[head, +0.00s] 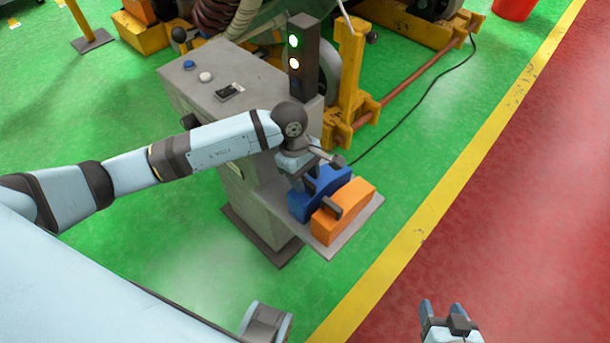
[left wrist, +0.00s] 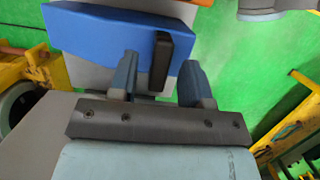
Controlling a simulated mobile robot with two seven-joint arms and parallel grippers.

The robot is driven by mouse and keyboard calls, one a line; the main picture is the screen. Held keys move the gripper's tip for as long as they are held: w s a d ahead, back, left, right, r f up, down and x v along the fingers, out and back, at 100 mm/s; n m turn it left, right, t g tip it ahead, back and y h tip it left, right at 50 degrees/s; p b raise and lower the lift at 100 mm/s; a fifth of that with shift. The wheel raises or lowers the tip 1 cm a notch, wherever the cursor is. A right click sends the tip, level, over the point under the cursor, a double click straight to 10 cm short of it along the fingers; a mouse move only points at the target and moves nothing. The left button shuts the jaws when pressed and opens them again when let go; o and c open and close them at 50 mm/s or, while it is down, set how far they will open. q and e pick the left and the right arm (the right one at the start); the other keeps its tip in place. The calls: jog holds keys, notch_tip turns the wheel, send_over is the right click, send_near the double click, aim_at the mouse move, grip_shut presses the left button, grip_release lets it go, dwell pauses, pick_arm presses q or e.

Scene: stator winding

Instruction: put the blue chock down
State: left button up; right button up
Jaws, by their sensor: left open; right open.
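The blue chock (head: 328,181) rests on a grey shelf (head: 366,216) at the side of a grey cabinet. In the left wrist view the blue chock (left wrist: 95,32) carries a dark upright handle (left wrist: 160,62). My left gripper (head: 305,180) is over the chock and partly hides it. In the left wrist view the open fingers of my left gripper (left wrist: 158,76) stand on either side of the handle, with gaps showing. My right gripper (head: 443,308) is open and empty, low over the red floor, far from the chock.
An orange chock (head: 352,202) with a dark handle lies beside the blue one on the shelf. The cabinet (head: 235,90) has buttons and a light post (head: 297,60). A yellow frame (head: 350,80) stands behind. Green floor right of the shelf is clear except for a black cable.

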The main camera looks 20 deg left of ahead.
pick_arm(q)
jog(key=v, duration=1.2)
jog(key=s+d+r+n+t+h, duration=0.3)
jog(key=s+d+n+h, duration=0.1)
jog(key=d+n+h, duration=0.45)
jog(key=s+d+r+n+t+h, duration=0.2)
jog(key=s+d+r+n+h, duration=0.15)
jog(key=d+n+h, duration=0.5)
jog(key=a+f+n+t+y, duration=0.45)
jog(key=n+t, duration=0.25)
jog(key=n, duration=0.6)
jog(key=a+f+n+t+y, duration=0.4)
jog(key=f+n+t+y, duration=0.15)
jog(key=n, duration=0.75)
jog(key=s+a+f+n+g+y, duration=0.2)
jog(key=s+f+n+y, duration=0.1)
jog(key=s+f+n, duration=0.2)
jog(key=s+a+f+n+g+y, duration=0.3)
jog(key=s+f+n, duration=0.1)
jog(key=f+n, duration=0.3)
jog(key=shift+s+f+g+p, duration=0.3)
jog(key=shift+s+f+g, duration=0.05)
jog(key=shift+f, duration=0.35)
